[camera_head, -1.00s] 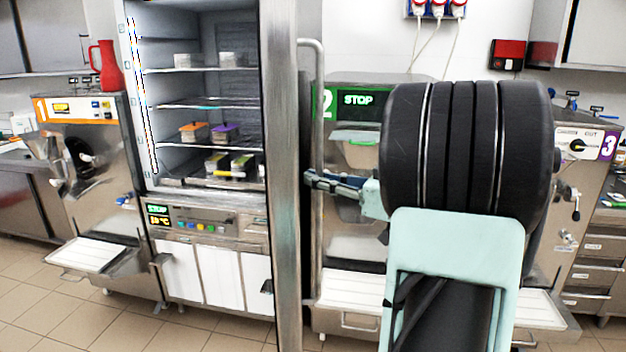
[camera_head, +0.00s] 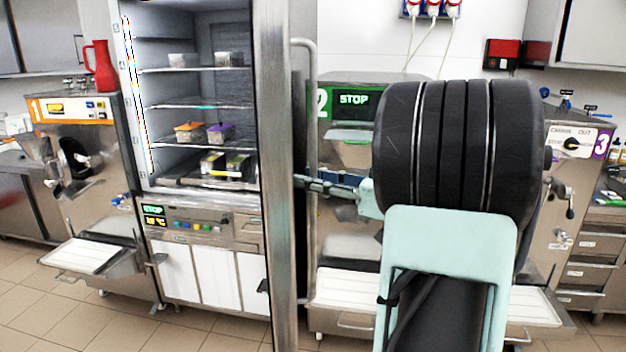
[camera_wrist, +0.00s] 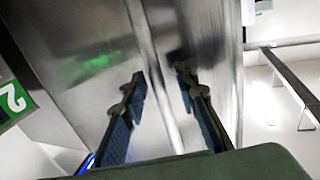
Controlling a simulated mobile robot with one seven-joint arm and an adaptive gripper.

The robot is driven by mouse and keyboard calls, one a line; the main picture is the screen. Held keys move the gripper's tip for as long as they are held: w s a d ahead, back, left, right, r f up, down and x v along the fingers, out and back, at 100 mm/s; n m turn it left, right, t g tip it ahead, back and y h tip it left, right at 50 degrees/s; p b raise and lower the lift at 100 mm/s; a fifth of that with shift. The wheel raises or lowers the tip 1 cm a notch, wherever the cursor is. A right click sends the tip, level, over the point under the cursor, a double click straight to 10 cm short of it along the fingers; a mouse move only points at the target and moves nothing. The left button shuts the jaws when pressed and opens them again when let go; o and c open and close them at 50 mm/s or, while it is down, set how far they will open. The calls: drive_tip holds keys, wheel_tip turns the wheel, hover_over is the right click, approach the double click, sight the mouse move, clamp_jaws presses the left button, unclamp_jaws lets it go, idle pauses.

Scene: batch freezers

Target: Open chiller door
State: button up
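The chiller (camera_head: 200,110) stands left of centre in the head view with its lit shelves showing. Its steel door (camera_head: 273,150) stands open and is seen nearly edge-on. A long vertical bar handle (camera_head: 313,120) runs along the door's right side. My gripper (camera_head: 300,181) is at the handle at about mid-height, fingers pointing left toward the door. In the wrist view my gripper (camera_wrist: 165,105) has its two fingers apart, with a bright vertical bar (camera_wrist: 150,60), apparently the handle, between them. The steel door face (camera_wrist: 80,50) lies beyond. I cannot tell whether either finger touches the bar.
Machine 1 (camera_head: 85,180) stands left of the chiller, with a red jug (camera_head: 100,66) on top. Machine 2 (camera_head: 345,240) is behind my arm, and machine 3 (camera_head: 555,200) is at the right. Tiled floor (camera_head: 60,310) is free at the front left.

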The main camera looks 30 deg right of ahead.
drive_tip(key=v, duration=1.2)
